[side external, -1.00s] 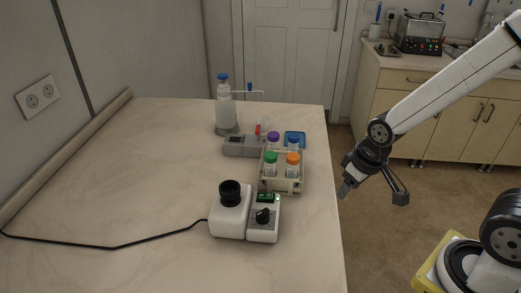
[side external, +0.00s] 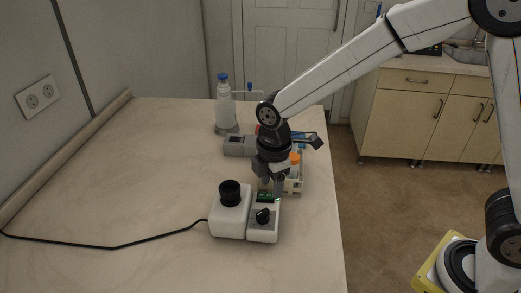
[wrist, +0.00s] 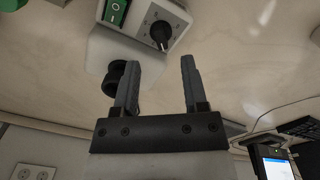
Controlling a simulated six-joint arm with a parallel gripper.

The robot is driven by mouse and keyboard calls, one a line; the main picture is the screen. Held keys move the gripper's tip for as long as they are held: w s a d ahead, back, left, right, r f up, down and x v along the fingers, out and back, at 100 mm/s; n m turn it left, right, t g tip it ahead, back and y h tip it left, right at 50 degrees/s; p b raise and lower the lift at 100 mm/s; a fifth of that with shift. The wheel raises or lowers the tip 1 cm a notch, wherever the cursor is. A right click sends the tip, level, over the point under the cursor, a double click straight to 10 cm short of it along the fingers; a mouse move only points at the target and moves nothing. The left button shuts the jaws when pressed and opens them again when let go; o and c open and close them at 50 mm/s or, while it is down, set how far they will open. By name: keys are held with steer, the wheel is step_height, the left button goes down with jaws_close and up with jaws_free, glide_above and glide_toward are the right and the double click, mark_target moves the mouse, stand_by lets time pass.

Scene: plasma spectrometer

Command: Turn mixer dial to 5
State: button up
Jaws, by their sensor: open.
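The mixer (side external: 231,215) is a white two-part unit on the table with a black cup-like top on its left part. Its right part carries a black dial (side external: 263,216) and a green display or switch. In the wrist view the dial (wrist: 161,34) shows at the top centre, with small marks around it and a green rocker switch (wrist: 114,12) to its left. The numbers are too small to read. My gripper (side external: 271,190) is open and empty, above and just behind the dial unit. In the wrist view its two fingers (wrist: 160,60) are apart, with the dial beyond their tips.
A rack (side external: 293,186) with capped tubes stands behind the dial, partly hidden by my gripper. A grey device (side external: 238,146) and a blue-capped bottle (side external: 224,103) stand farther back. A black cable (side external: 120,247) runs left. The table's left side is clear.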

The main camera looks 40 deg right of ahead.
mark_target(263, 212)
steer(key=shift+w+a+n, duration=0.3)
steer(key=shift+a+n, duration=0.6)
steer(key=shift+a, duration=0.05)
steer(key=shift+f, duration=0.1)
steer(key=shift+f, duration=3.8)
jaws_close()
